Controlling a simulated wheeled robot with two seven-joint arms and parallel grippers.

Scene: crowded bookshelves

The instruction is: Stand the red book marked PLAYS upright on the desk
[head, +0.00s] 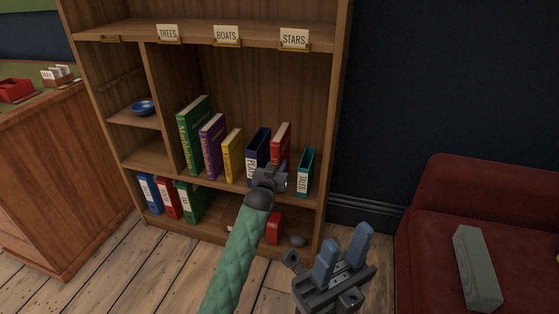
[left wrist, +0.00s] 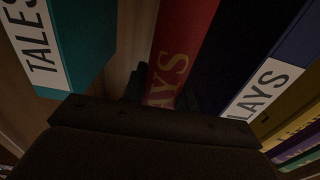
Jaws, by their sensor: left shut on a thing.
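The red book marked PLAYS (head: 281,142) stands on the middle shelf of the bookcase, between a blue book (head: 258,148) and a teal book (head: 305,172). In the left wrist view the red book (left wrist: 180,55) fills the middle, and the gold letters AYS show on its spine. My left gripper (head: 270,177) is at the lower spine of the red book and shut on it; its fingers are mostly hidden. My right gripper (head: 343,254) is open and empty, low in front of the bookcase. The desk (head: 40,110) with a green top stands at the far left.
The blue book's white label reads LAYS in the left wrist view (left wrist: 262,92). Yellow (head: 232,155), purple (head: 212,146) and green (head: 194,135) books stand further left. A red tray (head: 15,90) and a card box (head: 58,76) are on the desk. A red sofa (head: 440,200) is at right.

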